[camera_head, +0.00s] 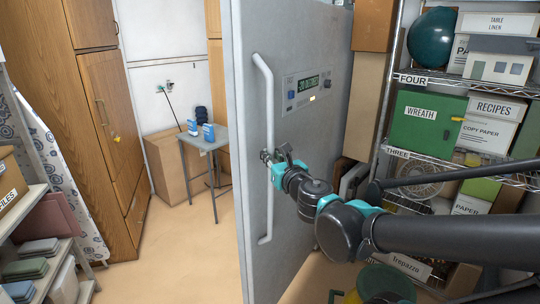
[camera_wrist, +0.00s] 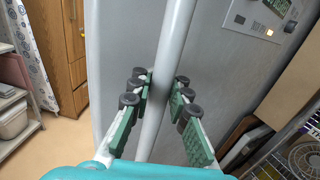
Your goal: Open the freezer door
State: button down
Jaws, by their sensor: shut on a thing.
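The freezer door (camera_head: 310,130) is a tall pale grey slab in the middle of the head view, with a small display panel (camera_head: 308,87) on its face. A long upright bar handle (camera_head: 267,215) runs along its left side. My gripper (camera_head: 274,160) is shut on the handle at about mid-height. In the wrist view the handle (camera_wrist: 177,40) passes between the two green-padded fingers. The inside of the freezer is hidden, and I cannot tell how far the door stands from its frame.
A wire shelf (camera_head: 455,83) with labelled boxes stands close on the right, behind my arm. Wooden cabinets (camera_head: 105,110) and a small grey table (camera_head: 208,142) are to the left. The floor (camera_head: 175,245) left of the door is clear.

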jog(key=shift+s+f, duration=0.1)
jog(key=shift+s, duration=0.15)
jog(key=c, duration=1.6)
grip_release()
jog(key=shift+s+a, duration=0.1)
jog(key=shift+c, duration=0.2)
jog(key=shift+o, duration=1.1)
jog(key=v, duration=0.7)
jog(key=shift+s, duration=0.15)
jog(key=shift+d, duration=0.3)
